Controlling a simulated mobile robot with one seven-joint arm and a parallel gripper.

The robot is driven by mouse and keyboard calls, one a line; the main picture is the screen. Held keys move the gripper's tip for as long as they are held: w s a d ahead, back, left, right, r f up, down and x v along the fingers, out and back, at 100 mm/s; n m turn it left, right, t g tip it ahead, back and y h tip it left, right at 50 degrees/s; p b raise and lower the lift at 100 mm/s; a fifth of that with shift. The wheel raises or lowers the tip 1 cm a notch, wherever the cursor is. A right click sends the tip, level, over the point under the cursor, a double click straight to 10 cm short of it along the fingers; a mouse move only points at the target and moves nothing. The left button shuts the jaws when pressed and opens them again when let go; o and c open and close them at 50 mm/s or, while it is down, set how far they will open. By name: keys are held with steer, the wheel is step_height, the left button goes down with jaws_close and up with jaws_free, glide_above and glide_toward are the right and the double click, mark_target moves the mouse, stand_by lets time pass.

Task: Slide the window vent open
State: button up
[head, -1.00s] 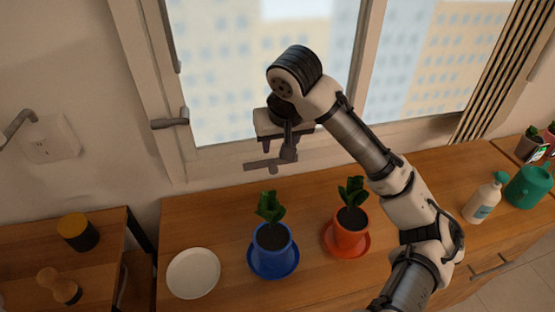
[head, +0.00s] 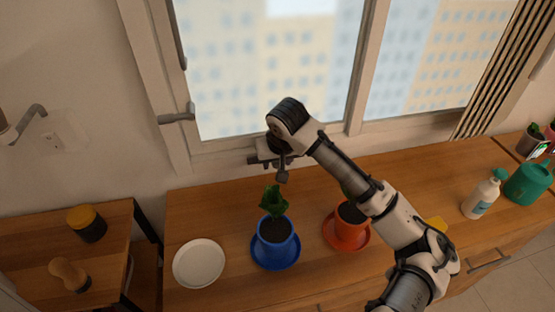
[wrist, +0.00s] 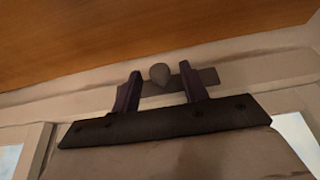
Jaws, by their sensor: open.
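The window vent is a grey slider bar (wrist: 209,77) with a rounded knob (wrist: 159,73), set on the pale window frame in the wrist view. My gripper (wrist: 160,78) is open. Its two dark fingers stand on either side of the knob, with gaps visible on both sides. I cannot tell how deep the fingers reach around it. In the head view my gripper (head: 277,166) is at the lower window frame, above the blue flower pot. There my wrist and gripper mostly hide the vent.
On the wooden counter (head: 220,220) below are a white plate (head: 199,263), a blue pot (head: 275,244) with a plant, and an orange pot (head: 346,230) close under my arm. A window handle (head: 176,116) sticks out at left. A white bottle (head: 481,197) and a green can (head: 528,184) stand at right.

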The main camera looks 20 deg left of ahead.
jaws_close()
steer(key=w+d, duration=0.3)
steer(key=d, duration=0.2)
steer(key=shift+w+d, duration=0.25)
steer(key=shift+w, duration=0.1)
jaws_free()
steer(key=shift+d, duration=0.1)
steer(key=shift+r, duration=0.15)
steer(key=b+v, duration=0.2)
steer(key=v, duration=1.1)
steer(key=shift+r, duration=0.3)
